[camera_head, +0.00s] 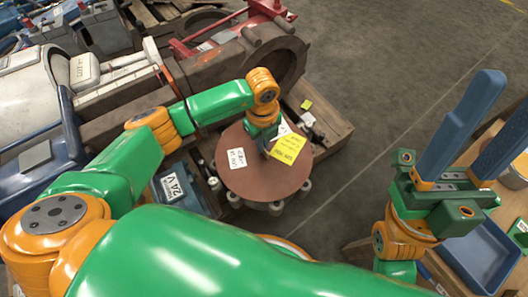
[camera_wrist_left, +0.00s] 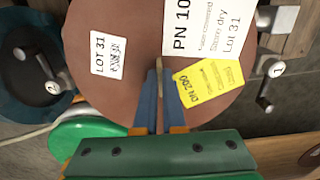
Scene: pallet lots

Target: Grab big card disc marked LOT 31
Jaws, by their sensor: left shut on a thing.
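The big card disc (camera_head: 262,182) is reddish brown and round, and it lies above a wooden pallet. Its white LOT 31 label (camera_wrist_left: 107,54) reads clearly in the left wrist view. A larger white label (camera_wrist_left: 225,25) reading PN 10 and Lot 31 and a yellow DN 200 label (camera_wrist_left: 208,80) are also on it. My left gripper (camera_wrist_left: 158,75) is shut on a thin brown upright part at the disc, between its blue fingers. I cannot tell whether the disc is lifted. My right gripper (camera_head: 478,120) is open and empty at the right, its blue fingers apart.
Several pale cylindrical ends (camera_head: 276,208) show around the disc's lower rim. A brown pipe piece (camera_head: 265,60) and red frame stand behind it. A blue case marked 24V (camera_head: 176,187) is at left. A blue tray (camera_head: 481,254) sits on a table at right. Grey floor lies between.

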